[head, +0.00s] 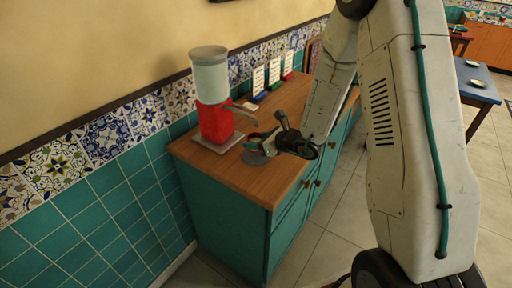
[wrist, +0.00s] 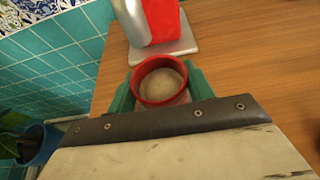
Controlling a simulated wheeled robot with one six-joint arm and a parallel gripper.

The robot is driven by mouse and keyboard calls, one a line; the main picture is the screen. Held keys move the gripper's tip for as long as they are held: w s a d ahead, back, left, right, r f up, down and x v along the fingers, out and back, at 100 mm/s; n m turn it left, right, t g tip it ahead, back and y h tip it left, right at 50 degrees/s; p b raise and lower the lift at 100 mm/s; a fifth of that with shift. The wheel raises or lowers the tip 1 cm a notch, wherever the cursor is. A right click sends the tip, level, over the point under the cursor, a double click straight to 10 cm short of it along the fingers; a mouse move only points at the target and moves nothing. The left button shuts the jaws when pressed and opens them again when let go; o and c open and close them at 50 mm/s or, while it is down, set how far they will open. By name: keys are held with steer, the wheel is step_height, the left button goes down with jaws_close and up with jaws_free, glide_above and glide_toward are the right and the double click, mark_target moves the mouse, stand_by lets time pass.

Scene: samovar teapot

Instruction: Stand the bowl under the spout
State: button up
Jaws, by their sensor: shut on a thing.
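The samovar stands on the wooden counter, with a red body (head: 215,122), a pale grey cylinder on top and a spout (head: 243,110) reaching right. In the wrist view its red body (wrist: 163,18) is at the top, with the silver spout (wrist: 131,20) at its left. My gripper (head: 255,147) is low over the counter, right of the samovar. Its green fingers are shut on a round red-rimmed bowl (wrist: 160,80), which looks upright and pale inside. The bowl is just in front of the samovar's grey base plate (wrist: 165,50). Its underside is hidden; I cannot tell whether it touches the counter.
Several cards on coloured stands (head: 258,82) are along the wall behind the samovar. The wooden counter (wrist: 255,70) is clear to the right in the wrist view. The counter's front edge drops to the floor. A blue pot with a plant (wrist: 35,145) shows at lower left.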

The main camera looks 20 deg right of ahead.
steer(key=shift+f, duration=1.4)
steer(key=o, duration=1.1)
steer(key=shift+f, duration=0.15)
